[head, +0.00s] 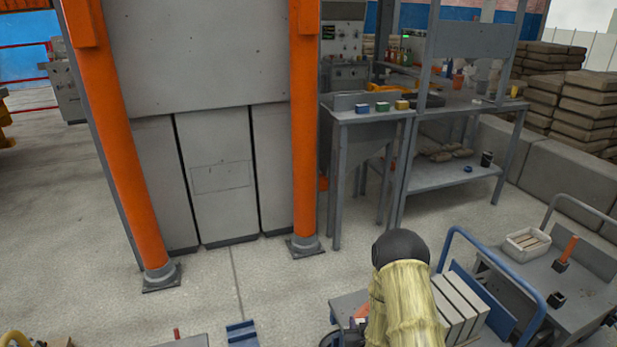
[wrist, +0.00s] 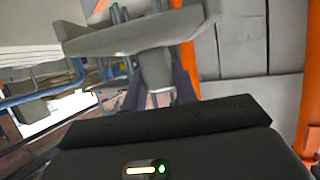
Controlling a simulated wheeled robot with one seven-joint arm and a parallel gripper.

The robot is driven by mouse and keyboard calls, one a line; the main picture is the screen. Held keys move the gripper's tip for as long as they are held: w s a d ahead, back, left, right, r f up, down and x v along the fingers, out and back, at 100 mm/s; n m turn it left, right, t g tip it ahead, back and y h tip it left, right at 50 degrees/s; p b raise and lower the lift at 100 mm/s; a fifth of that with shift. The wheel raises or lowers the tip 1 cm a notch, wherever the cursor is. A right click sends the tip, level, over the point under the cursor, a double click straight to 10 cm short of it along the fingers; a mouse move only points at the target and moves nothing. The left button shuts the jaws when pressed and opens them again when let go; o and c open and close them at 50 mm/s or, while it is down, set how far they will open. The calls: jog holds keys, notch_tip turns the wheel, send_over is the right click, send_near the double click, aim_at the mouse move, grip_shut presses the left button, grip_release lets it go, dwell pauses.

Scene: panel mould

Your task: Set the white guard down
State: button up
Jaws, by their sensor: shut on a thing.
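My gripper (wrist: 160,84) shows in the wrist view, its dark fingers pointing away beyond the black wrist housing. It is shut on a pale grey-white piece, which looks like the white guard (wrist: 140,32). A narrow part of the guard sits between the fingers and a broad bar spreads across the upper middle of the view. The guard appears held up in the air, though its lower side and anything under it are hidden. In the head view my arm hides the gripper, and I cannot make out the guard there.
A cart with pale slabs (head: 462,308) stands beside my arm at the lower right. A grey trolley (head: 590,298) carries a white bin (head: 527,243). A small grey table (head: 345,115) holds coloured blocks. Orange posts (head: 305,130) flank a grey panel (head: 222,180). Floor before it is mostly clear.

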notch_tip(320, 180, up, 22)
jog(key=s+p, duration=0.2)
jog(key=p, duration=1.7)
jog(key=shift+s+f, duration=0.15)
jog(key=shift+s, duration=0.1)
jog(key=shift+f, duration=0.1)
jog(key=s+f, duration=0.6)
jog(key=f, duration=0.5)
jog(key=shift+d, duration=0.3)
jog(key=shift+s, duration=0.1)
jog(key=shift+a, duration=0.1)
